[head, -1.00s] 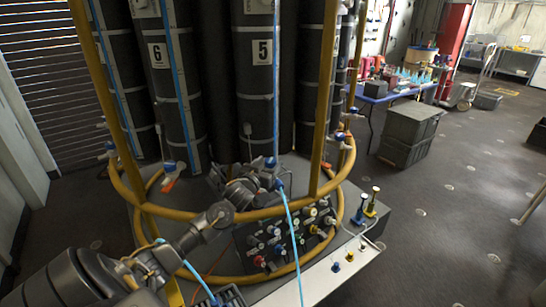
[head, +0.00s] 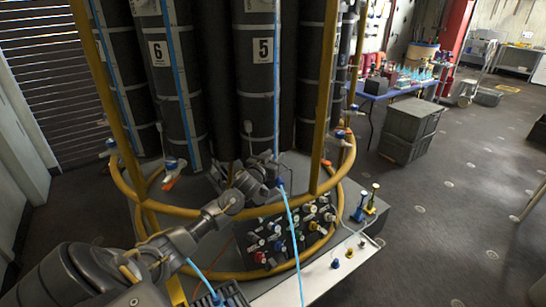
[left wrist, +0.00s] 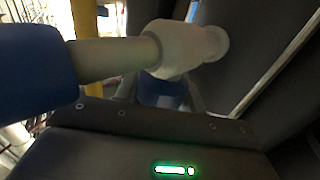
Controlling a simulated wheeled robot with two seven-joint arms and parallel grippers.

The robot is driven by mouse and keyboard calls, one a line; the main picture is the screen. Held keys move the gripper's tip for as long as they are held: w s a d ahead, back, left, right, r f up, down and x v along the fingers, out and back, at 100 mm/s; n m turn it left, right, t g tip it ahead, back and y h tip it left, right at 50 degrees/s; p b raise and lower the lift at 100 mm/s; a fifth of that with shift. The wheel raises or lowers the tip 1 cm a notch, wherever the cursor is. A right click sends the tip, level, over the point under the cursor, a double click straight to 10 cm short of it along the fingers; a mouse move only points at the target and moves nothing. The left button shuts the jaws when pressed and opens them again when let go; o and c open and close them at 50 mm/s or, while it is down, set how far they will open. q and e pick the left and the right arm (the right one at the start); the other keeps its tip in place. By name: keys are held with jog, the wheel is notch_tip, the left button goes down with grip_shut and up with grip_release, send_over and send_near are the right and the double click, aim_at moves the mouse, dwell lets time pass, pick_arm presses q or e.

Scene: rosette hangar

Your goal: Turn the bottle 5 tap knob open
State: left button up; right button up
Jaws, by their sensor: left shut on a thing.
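Bottle 5 (head: 262,92) is a tall dark cylinder with a white "5" label. Its tap is low on its front, mostly hidden in the head view behind my left gripper (head: 266,170). In the left wrist view the tap's white body (left wrist: 178,46) and pipe run across the top. A large blue end part (left wrist: 35,80) is at the left. The blue knob (left wrist: 165,92) sits below the white body, between my left fingers, and the gripper is shut on it. The knob's exact angle is hard to tell. My right gripper does not show.
A yellow ring rail (head: 205,212) and yellow posts (head: 325,95) surround the bottles, close to my left arm. A light blue tube (head: 292,235) hangs in front of a dark panel of coloured knobs (head: 270,245). Bottle 6 (head: 178,100) stands to the left. Open floor lies right.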

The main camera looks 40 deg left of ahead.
pick_arm(q)
jog(key=shift+n+g+y, duration=0.3)
jog(key=shift+n+y, duration=0.4)
jog(key=shift+y, duration=0.2)
jog(key=n+g+y, duration=0.1)
jog(key=n+y, duration=0.1)
jog(key=y, duration=0.1)
jog(key=n+g+y, duration=0.1)
jog(key=y, duration=0.1)
jog(key=shift+s+a+g, duration=0.15)
jog(key=shift+a+g, duration=0.15)
jog(key=shift+a, duration=0.05)
jog(key=o, duration=1)
jog(key=shift+c, duration=0.2)
jog(key=shift+s+d+r, duration=0.1)
jog(key=shift+s+d, duration=0.1)
jog(key=p+v, duration=0.7)
jog(key=v, duration=0.3)
jog(key=shift+p, duration=0.35)
